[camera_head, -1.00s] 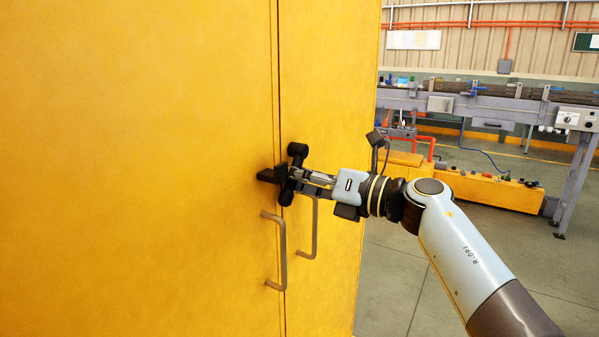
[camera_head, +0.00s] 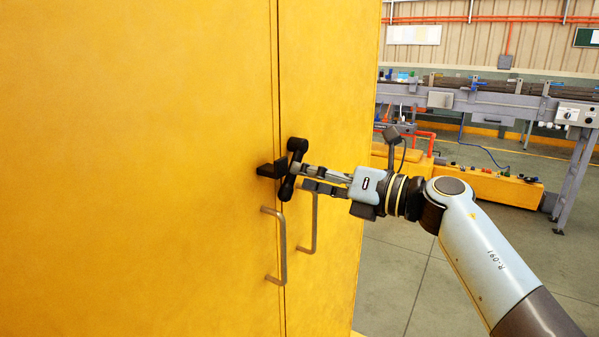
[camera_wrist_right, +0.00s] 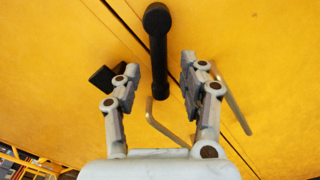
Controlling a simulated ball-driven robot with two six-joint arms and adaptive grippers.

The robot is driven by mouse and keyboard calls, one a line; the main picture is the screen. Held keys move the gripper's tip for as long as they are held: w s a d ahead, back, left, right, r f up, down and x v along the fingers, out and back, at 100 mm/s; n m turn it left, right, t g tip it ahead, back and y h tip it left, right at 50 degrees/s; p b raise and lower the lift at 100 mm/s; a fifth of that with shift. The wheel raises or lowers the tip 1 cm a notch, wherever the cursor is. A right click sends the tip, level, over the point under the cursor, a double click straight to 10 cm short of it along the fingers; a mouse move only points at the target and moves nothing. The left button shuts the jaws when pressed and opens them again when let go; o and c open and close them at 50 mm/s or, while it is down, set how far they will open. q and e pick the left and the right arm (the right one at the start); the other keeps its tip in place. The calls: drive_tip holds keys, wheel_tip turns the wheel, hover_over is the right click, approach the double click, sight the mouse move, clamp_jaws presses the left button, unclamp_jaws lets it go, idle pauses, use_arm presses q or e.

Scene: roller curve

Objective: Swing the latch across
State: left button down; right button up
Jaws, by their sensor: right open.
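The latch (camera_head: 297,146) is a black bar with a rounded knob at its top end, on the yellow cabinet near the door seam. It stands almost upright, slightly tilted. A black block (camera_head: 266,171), a catch-like bracket, sits just left of it. My right gripper (camera_head: 299,177) is open at the right side of the bar. In the right wrist view, the bar (camera_wrist_right: 158,50) runs down between the two spread fingers (camera_wrist_right: 160,80) with gaps on both sides, and the bracket (camera_wrist_right: 104,78) is by the left finger. My left gripper is out of view.
Two vertical metal handles, the left (camera_head: 281,245) and the right (camera_head: 313,225), stick out from the cabinet doors (camera_head: 150,180) below the latch. A conveyor (camera_head: 480,103) stands far back at the right. The floor (camera_head: 410,270) right of the cabinet is clear.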

drive_tip(key=v, duration=0.9)
drive_tip(key=shift+s+d, duration=0.15)
